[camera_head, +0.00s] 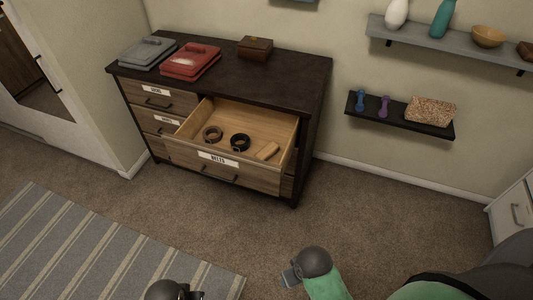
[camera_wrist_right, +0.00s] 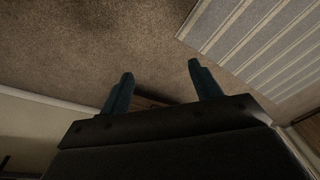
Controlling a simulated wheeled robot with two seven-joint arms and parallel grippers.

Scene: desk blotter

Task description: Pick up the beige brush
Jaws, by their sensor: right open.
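A small beige block-shaped object (camera_head: 267,151), which looks like the beige brush, lies at the right end inside the open top drawer (camera_head: 205,160) labelled BELTS. Two coiled belts, one brown (camera_head: 213,134) and one black (camera_head: 240,142), lie to its left. My right gripper (camera_head: 288,277) is low in the head view, over the carpet and well apart from the drawer. In the right wrist view the right gripper (camera_wrist_right: 161,82) has its two fingers wide apart with nothing between them. My left gripper (camera_head: 193,294) is partly cut off at the bottom edge; its jaws are unclear.
The dark-topped dresser (camera_head: 290,72) carries grey (camera_head: 147,53) and red (camera_head: 190,60) folded items and a brown box (camera_head: 255,47). A shelf (camera_head: 400,120) with dumbbells hangs to the right. Carpet (camera_head: 370,215) in front is clear; a striped rug (camera_head: 90,250) lies left.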

